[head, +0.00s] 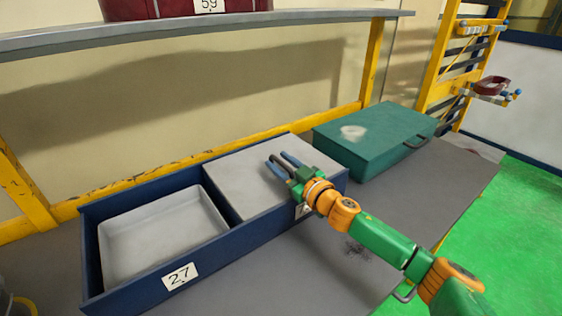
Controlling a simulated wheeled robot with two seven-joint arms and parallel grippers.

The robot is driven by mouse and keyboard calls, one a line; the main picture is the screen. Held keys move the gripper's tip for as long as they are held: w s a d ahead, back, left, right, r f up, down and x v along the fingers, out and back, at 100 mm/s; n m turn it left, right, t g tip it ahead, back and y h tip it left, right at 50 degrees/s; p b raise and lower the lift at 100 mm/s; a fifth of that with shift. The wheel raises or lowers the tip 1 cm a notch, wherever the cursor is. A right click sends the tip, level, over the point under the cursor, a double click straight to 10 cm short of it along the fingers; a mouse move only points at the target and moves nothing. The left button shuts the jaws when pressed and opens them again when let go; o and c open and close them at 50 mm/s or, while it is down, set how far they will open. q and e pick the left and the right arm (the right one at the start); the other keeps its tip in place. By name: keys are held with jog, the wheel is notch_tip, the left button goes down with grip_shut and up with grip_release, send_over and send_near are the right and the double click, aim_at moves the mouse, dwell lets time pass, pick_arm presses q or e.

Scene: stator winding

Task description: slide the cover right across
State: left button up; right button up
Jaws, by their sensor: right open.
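A long blue box labelled 27 (150,291) lies on the bench. A flat light grey cover (240,180) lies over its right part. The left part is open and shows a pale grey tray-like recess (160,240) that looks empty. My right gripper (281,164) is over the right half of the cover, its blue fingers apart with nothing seen between them. I cannot tell whether the fingertips touch the cover. The right end of the cover is partly hidden by my right gripper and wrist. My left gripper is not in view.
A closed green case (365,142) stands just right of the box. A grey shelf (200,30) on yellow posts runs above the bench, with a dark red container labelled 59 (170,8) on it. Dark bench top (440,185) is free at the front right.

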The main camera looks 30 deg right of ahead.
grip_shut()
dwell(1.4)
